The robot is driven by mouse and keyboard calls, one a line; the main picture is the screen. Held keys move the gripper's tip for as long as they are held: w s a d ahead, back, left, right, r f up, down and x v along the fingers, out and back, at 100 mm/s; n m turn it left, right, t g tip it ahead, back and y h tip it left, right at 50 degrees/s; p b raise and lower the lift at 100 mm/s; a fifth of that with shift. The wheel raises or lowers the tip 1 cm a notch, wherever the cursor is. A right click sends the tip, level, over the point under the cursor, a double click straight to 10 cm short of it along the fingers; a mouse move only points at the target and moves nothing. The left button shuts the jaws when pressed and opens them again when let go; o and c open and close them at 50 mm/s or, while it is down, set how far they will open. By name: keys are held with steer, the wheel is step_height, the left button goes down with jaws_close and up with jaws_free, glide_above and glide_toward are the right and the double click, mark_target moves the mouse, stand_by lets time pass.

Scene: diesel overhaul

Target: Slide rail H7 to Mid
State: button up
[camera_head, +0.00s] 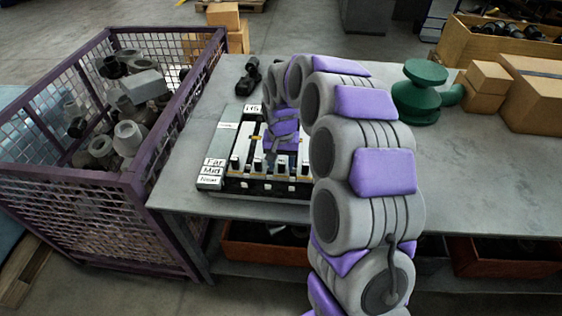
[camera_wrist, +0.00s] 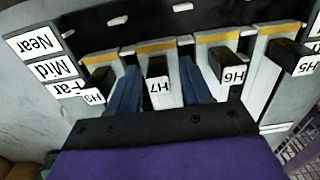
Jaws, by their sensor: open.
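The slide panel (camera_head: 207,187) lies on the workbench, with Far, Mid and Near labels at its left edge. In the wrist view, rail H7's black handle (camera_wrist: 158,66) stands between the blue fingers of my gripper (camera_wrist: 160,85), with its label facing the camera. The fingers are open, one on each side; contact with the handle cannot be told. Handle H6 (camera_wrist: 232,63) is to the right, and H5 (camera_wrist: 292,52) beyond it. Another handle (camera_wrist: 98,80) is left of H7. Exactly which mark H7 lines up with is unclear. In the head view my arm partly hides the panel.
A purple mesh crate (camera_head: 135,182) of metal parts stands left of the workbench (camera_head: 460,180). A green spool-shaped part (camera_head: 418,92) and cardboard boxes (camera_head: 537,95) sit at the back right. A small black part (camera_head: 248,77) lies behind the panel. The bench's right front is clear.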

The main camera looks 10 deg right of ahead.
step_height(320, 180, up, 17)
steer(key=p, duration=0.3)
steer(key=shift+p, duration=0.3)
steer(key=shift+r, duration=0.1)
steer(key=s+f+n+g, duration=0.1)
steer(key=s, duration=1.8)
steer(key=s+d+f+n, duration=0.1)
steer(key=s+f+n, duration=0.1)
steer(key=s, duration=1.7)
steer(key=shift+s+f+n+g, duration=0.3)
steer(key=shift+s+g, duration=0.05)
steer(key=shift+g, duration=0.05)
